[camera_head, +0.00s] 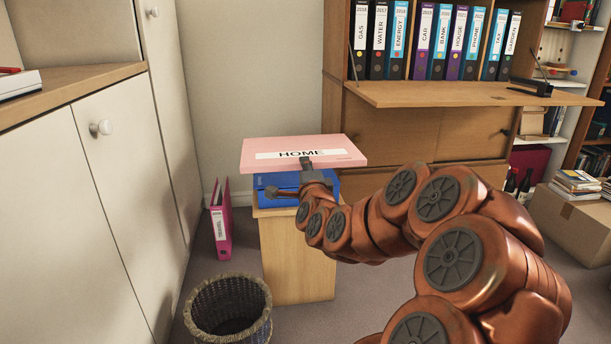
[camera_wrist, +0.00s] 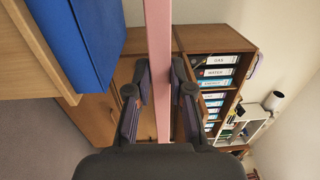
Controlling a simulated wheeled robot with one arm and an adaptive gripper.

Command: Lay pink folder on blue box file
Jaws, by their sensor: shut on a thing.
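The pink folder (camera_head: 340,150), with a white label reading HOME, is held roughly level by its near edge in my gripper (camera_head: 307,165). In the wrist view the folder (camera_wrist: 158,30) is a thin strip with a finger on each side of it. The blue box file (camera_head: 270,182) lies on a small wooden cabinet, below the folder. Its top is partly hidden by the folder and my gripper. In the wrist view a gap shows between the blue box file (camera_wrist: 75,40) and the folder, so they are apart.
The small wooden cabinet (camera_head: 295,255) stands by the back wall. A magenta binder (camera_head: 221,222) stands on the floor to its left, and a wicker basket (camera_head: 228,308) is in front. A bureau with an open flap (camera_head: 460,94) and a row of binders is behind at the right.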

